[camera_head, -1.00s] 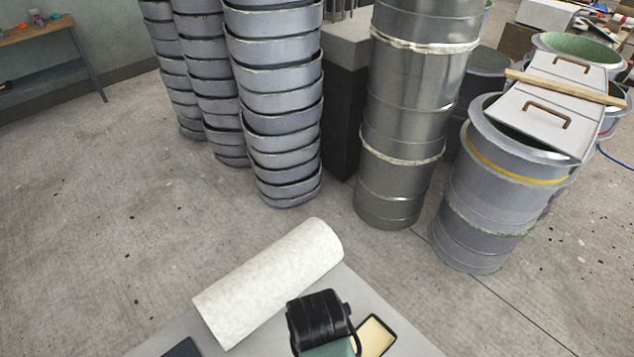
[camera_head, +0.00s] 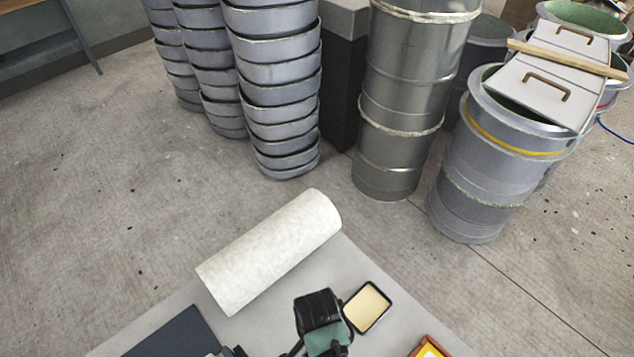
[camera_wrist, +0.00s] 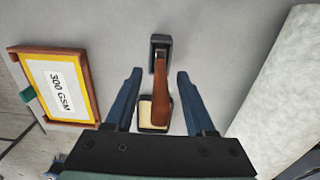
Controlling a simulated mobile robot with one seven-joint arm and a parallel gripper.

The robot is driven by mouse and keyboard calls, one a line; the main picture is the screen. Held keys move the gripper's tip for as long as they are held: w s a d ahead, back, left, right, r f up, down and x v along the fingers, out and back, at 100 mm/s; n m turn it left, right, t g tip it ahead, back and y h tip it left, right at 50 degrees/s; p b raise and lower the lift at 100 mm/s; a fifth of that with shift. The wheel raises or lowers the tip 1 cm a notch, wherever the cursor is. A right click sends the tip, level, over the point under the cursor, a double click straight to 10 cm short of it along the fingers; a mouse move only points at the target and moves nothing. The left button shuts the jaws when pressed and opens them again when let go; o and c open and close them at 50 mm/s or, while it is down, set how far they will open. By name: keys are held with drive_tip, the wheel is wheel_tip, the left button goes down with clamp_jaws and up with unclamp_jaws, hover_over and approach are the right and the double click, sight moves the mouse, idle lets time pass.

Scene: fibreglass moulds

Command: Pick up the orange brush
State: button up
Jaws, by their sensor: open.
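The orange brush shows in the wrist view, its brownish-orange handle (camera_wrist: 160,92) running up the picture to a dark head at the top. The handle overlaps a small black-rimmed tray with a cream inside (camera_wrist: 146,112). My gripper (camera_wrist: 159,74) is open, with one blue finger on each side of the handle and a gap on both sides. How far the fingers are above the brush I cannot tell. In the head view I cannot make out the brush; my dark wrist is at the bottom centre, beside the cream tray (camera_head: 367,306).
A white roll (camera_head: 270,252) lies on the grey tabletop (camera_head: 375,345); it is at the right in the wrist view (camera_wrist: 285,90). A yellow-and-orange framed "300 GSM" label (camera_wrist: 58,86) lies left. A dark blue panel (camera_head: 165,335) is at bottom left. Stacked drums (camera_head: 400,150) stand beyond.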

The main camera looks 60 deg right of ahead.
clamp_jaws()
drive_tip(key=shift+r, duration=0.1)
idle(0.3)
